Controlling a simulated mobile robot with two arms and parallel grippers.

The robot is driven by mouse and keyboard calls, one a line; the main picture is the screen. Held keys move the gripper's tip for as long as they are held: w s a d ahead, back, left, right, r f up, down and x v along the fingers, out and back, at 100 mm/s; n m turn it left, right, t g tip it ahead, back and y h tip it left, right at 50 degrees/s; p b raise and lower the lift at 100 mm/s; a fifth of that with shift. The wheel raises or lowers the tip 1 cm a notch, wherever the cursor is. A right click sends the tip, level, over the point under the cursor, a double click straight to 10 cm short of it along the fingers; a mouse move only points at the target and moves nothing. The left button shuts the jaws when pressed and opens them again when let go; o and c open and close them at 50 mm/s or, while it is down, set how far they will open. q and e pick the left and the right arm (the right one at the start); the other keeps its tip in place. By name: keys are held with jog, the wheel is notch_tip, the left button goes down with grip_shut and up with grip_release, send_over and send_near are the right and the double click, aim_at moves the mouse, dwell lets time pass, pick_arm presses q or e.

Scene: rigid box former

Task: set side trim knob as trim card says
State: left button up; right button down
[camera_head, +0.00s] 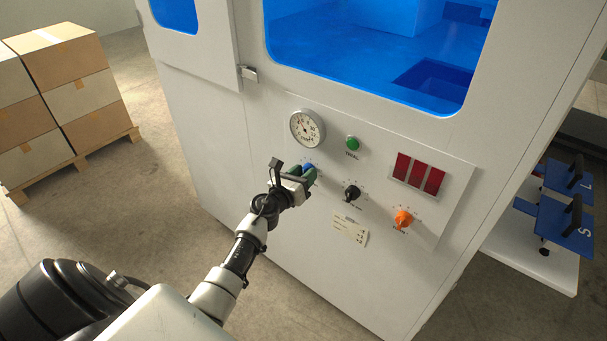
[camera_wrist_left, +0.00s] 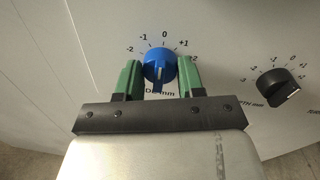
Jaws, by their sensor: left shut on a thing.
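The blue side trim knob (camera_head: 308,169) is on the white machine panel, leftmost of three knobs. In the left wrist view the knob (camera_wrist_left: 160,66) has a scale from -2 to +2 above it and a label ending in "DE mm" below, partly covered. A pale mark shows on its face; I cannot tell its exact setting. My left gripper (camera_head: 306,178) is shut on this knob; its green fingers (camera_wrist_left: 160,80) stand left and right of it. The trim card (camera_head: 350,229) is a pale label below the black knob; its writing is too small to read. My right gripper is not in view.
Beside it are a black knob (camera_head: 352,192) and an orange knob (camera_head: 403,218). Above are a round gauge (camera_head: 307,129), a green TRIAL button (camera_head: 352,143) and a dark red display (camera_head: 419,174). Stacked boxes (camera_head: 70,80) stand left; a cart with blue plates (camera_head: 563,223) stands right.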

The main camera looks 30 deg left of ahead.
pick_arm(q)
jog(key=n+p, duration=0.2)
jog(key=n, duration=0.1)
jog(key=shift+r+n, duration=0.15)
jog(key=shift+n, duration=0.25)
jog(key=n+p, duration=0.1)
jog(key=n, duration=0.2)
jog(key=n+p, duration=0.1)
jog(key=n, duration=0.2)
jog(key=shift+a+g+h+p, duration=0.15)
jog(key=shift+g+h+p, duration=0.15)
jog(key=n+p, duration=0.1)
jog(key=n, duration=0.4)
jog(key=shift+h+p, duration=0.3)
jog(key=shift+p, duration=0.05)
jog(key=n+p, duration=0.1)
jog(key=n, duration=0.4)
jog(key=shift+f+h, duration=0.2)
jog(key=shift+h, duration=0.1)
jog(key=o, duration=0.9)
